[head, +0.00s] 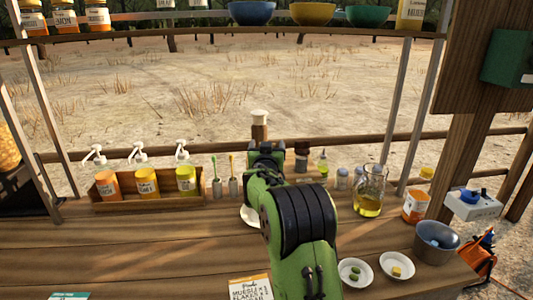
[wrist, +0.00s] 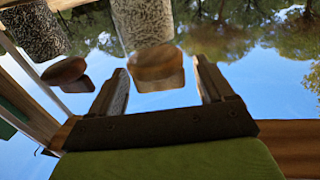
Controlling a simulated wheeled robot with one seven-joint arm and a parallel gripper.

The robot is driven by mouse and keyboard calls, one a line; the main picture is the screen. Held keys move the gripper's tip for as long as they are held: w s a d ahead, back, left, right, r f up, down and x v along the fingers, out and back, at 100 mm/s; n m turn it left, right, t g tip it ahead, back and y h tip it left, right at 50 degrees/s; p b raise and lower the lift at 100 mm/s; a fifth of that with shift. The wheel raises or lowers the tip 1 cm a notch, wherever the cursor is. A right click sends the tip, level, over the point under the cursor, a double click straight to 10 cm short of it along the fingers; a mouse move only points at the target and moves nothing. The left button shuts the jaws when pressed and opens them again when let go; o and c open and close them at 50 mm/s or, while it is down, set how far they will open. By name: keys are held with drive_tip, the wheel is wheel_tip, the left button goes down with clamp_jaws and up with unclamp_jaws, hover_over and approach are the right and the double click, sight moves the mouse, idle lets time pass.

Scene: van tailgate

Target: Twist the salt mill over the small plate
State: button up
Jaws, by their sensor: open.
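The salt mill (head: 259,118) has a cream top above a brown part and stands just beyond my arm in the head view; its lower part is hidden. In the wrist view, which is upside down, a mill with a clear body of pale grains (wrist: 143,22) and a wooden end shows between and beyond the fingers. My gripper (wrist: 160,68) is open around the line of this wooden end; I cannot tell whether it touches. A small white plate (head: 249,217) lies on the counter, mostly hidden by my arm.
A darker mill (head: 301,157) stands close on the right. A wooden tray (head: 150,202) with pump bottles is at left. The front left counter is mostly clear.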

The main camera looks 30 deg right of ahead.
drive_tip(key=b+v, duration=0.2)
drive_tip(key=v, duration=1.3)
drive_tip(key=shift+s, duration=0.2)
drive_tip(key=shift+a, duration=0.1)
drive_tip(key=s+a+f+n+g+y, duration=0.45)
drive_tip(key=s+a, duration=0.55)
drive_tip(key=s, duration=0.4)
drive_tip(key=s+a+f+n+g+y, duration=0.3)
drive_tip(key=s+a+f+g+y, duration=0.25)
drive_tip(key=s+a, duration=0.7)
drive_tip(key=s+d+r+t+p, duration=0.1)
drive_tip(key=d+r+p, duration=0.2)
drive_tip(key=r+p, duration=0.8)
drive_tip(key=shift+s+r+y+p, duration=0.3)
drive_tip(key=shift+s+r+p, duration=0.1)
drive_tip(key=shift+p, duration=0.1)
drive_tip(key=shift+d, duration=0.1)
